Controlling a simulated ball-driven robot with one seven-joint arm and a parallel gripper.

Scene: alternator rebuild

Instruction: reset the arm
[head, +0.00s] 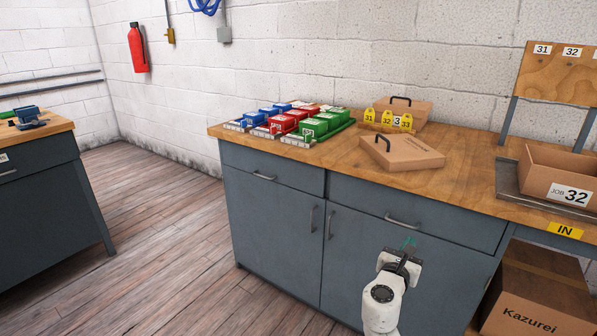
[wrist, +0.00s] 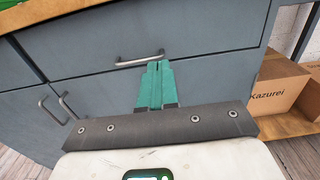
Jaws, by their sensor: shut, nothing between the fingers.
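My gripper (head: 408,243) is in front of the grey cabinet (head: 270,222), below the level of the worktop, in the head view. In the wrist view its two green fingers (wrist: 158,68) are together, with nothing between them. They point toward the cabinet's front, with a drawer handle (wrist: 140,58) behind the fingertips. I cannot tell the exact gap between the fingertips and the cabinet. My white arm rises from the bottom edge of the head view.
The wooden worktop (head: 455,185) holds red, blue and green bins (head: 285,124), a cardboard lid (head: 402,153) and an open box marked 32 (head: 560,178). A Kazurei carton (head: 535,295) sits under the right end. Floor (head: 160,230) at left is clear.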

